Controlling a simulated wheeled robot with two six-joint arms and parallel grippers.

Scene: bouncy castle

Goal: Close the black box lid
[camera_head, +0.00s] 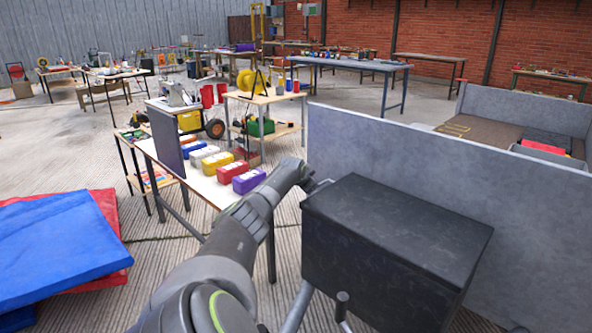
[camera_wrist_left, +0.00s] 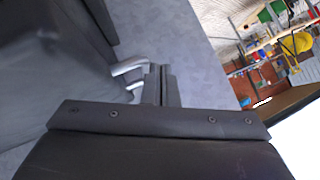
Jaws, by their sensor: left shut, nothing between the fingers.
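The black box (camera_head: 365,275) stands right of centre in the head view. Its lid (camera_head: 400,225) lies across the top, and I see no clear gap under its near edges; the far and right edges are hidden. My left arm reaches to the far left corner of the box. My left gripper (camera_head: 318,187) is small there, close beside that corner. In the left wrist view my left gripper (camera_wrist_left: 160,85) is shut and empty, with the dark box (camera_wrist_left: 50,60) to its left. I cannot tell whether they touch. My right gripper is not in view.
A grey partition (camera_head: 430,185) stands right behind the box. A table with coloured packs (camera_head: 230,172) is to the left of it. Blue and red mats (camera_head: 60,245) lie at the far left. Ribbed floor between the mats and the table is clear.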

